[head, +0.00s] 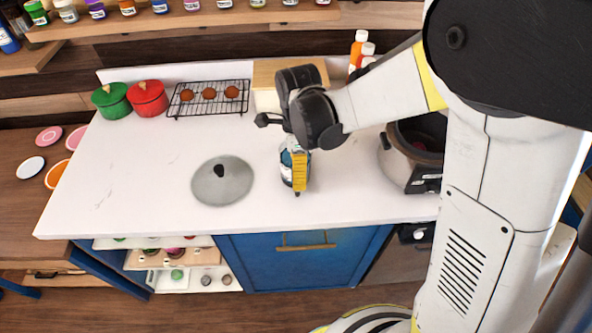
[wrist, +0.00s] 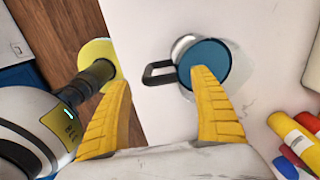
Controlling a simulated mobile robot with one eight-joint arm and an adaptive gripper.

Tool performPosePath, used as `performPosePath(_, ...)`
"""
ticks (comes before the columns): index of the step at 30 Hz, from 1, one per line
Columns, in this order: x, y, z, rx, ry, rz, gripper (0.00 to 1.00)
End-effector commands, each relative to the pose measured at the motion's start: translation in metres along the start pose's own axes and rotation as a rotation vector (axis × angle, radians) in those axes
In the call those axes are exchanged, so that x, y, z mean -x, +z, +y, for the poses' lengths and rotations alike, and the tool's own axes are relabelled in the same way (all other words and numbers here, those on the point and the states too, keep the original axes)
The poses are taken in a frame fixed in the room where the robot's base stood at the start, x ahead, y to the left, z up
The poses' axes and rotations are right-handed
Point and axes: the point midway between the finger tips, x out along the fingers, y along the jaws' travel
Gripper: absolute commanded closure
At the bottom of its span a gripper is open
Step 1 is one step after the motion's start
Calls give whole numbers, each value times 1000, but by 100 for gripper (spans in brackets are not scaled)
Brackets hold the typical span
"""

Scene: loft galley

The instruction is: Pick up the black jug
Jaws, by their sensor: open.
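The jug shows from above in the wrist view as a round blue top (wrist: 207,62) with a pale, shiny rim and a black loop handle (wrist: 155,74) pointing left. It looks blue rather than black. My gripper (wrist: 161,80) is open and empty, with its yellow fingers spread. The right fingertip overlaps the blue top, and the handle appears between the fingers; I cannot tell if they touch. In the head view the jug (head: 287,168) is mostly hidden behind a yellow finger of my gripper (head: 298,185), near the front of the white counter.
A grey lid with a black knob (head: 208,186) lies left of the jug. A large pot (head: 396,163) stands to the right. Green (head: 112,103) and red (head: 148,99) pots and a wire rack (head: 182,105) stand at the back. Bare counter (head: 130,170) extends left.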

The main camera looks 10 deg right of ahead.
Motion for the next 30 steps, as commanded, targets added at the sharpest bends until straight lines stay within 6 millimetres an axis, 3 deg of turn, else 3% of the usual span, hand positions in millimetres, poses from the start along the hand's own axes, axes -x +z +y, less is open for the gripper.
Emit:
performPosePath(1, -12, 1, 2, 1, 0, 0, 27)
performPosePath(6, -32, 1, 3, 1, 0, 0, 27)
performPosePath(14, -34, 0, 3, 1, 0, 0, 27)
performPosePath(21, -34, 0, 3, 1, 0, 0, 92)
performPosePath(30, -33, 0, 3, 1, -1, 0, 92)
